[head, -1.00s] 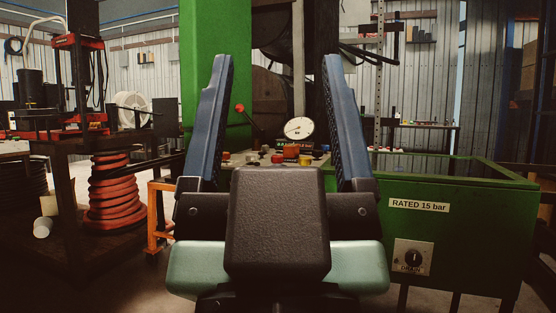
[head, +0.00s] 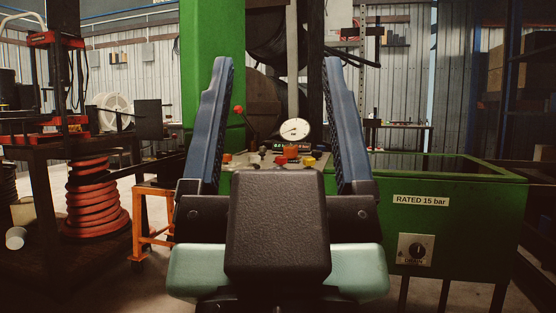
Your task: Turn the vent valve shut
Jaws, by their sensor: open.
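My gripper (head: 277,68) is open and empty, with its two blue fingers wide apart and pointing forward. Beyond it is a control panel with a white round gauge (head: 295,130), a red knob (head: 292,153), a yellow knob (head: 309,161) and an orange knob (head: 227,158). A red-tipped lever (head: 238,110) rises at the left of the panel. A black dial on a plate (head: 416,250) is on the front of the green box at right. I cannot tell which of these is the vent valve. My gripper hides part of the panel and touches none of these.
The green box (head: 460,215) bears a "RATED 15 bar" label (head: 421,201). A green column (head: 212,45) stands behind my left finger. An orange stand (head: 153,215) and a coil of red hose (head: 95,200) are at left. Some concrete floor is clear at lower left.

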